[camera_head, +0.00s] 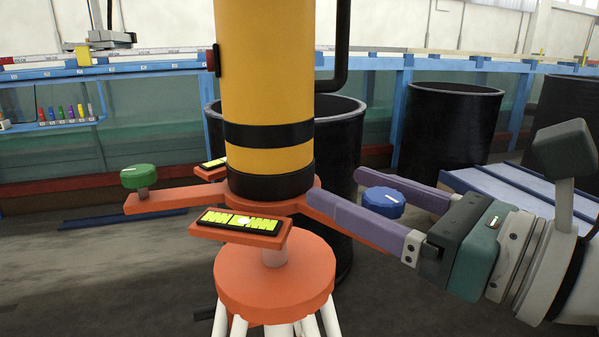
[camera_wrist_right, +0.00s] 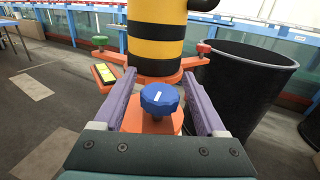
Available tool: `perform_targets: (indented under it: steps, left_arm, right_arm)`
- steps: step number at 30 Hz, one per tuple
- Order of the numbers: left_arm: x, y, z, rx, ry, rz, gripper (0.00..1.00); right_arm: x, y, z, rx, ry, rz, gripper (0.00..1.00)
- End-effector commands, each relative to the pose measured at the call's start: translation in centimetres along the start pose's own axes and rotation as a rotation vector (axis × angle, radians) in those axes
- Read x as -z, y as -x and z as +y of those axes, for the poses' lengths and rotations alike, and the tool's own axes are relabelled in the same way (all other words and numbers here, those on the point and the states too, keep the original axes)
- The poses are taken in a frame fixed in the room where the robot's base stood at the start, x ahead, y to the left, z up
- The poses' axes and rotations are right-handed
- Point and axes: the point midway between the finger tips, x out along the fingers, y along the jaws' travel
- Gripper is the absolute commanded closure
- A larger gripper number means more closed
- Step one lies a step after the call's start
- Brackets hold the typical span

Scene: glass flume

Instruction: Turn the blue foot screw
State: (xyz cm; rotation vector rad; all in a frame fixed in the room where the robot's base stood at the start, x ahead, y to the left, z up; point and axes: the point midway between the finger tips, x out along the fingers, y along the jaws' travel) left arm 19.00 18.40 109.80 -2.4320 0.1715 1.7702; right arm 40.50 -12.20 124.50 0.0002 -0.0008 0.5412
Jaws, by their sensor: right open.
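The blue foot screw (camera_head: 383,202) is a ribbed knob with a white mark on top, at the right end of an orange tripod base (camera_head: 275,282). In the right wrist view the blue foot screw (camera_wrist_right: 160,99) sits between the two purple fingers. My right gripper (camera_head: 345,196) is open, with one finger on each side of the knob and visible gaps. It also shows in the right wrist view (camera_wrist_right: 160,90). A green foot screw (camera_head: 139,177) is on the left arm of the base. My left gripper is not in view.
A yellow column with black bands (camera_head: 268,95) stands on the base. Yellow-green level vials (camera_head: 241,222) lie on it. A red screw (camera_wrist_right: 203,49) is on the far arm. Black bins (camera_head: 452,125) and a blue-framed glass flume (camera_head: 120,110) stand behind.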

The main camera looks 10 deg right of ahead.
Motion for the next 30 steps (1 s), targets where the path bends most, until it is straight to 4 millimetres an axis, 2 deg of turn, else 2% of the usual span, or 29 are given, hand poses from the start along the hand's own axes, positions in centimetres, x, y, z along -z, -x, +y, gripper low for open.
perform_targets:
  steps: [10, 11, 30]
  left_arm:
    - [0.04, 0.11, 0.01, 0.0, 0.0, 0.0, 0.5]
    - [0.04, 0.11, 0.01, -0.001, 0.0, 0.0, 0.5]
    - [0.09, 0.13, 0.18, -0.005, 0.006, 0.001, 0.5]
  right_arm:
    - [0.04, -0.51, 0.06, -0.001, 0.0, 0.001, 0.27]
    - [0.04, -0.5, 0.05, -0.001, 0.0, 0.001, 0.29]
    - [0.02, -0.47, 0.05, -0.001, -0.001, 0.0, 1.0]
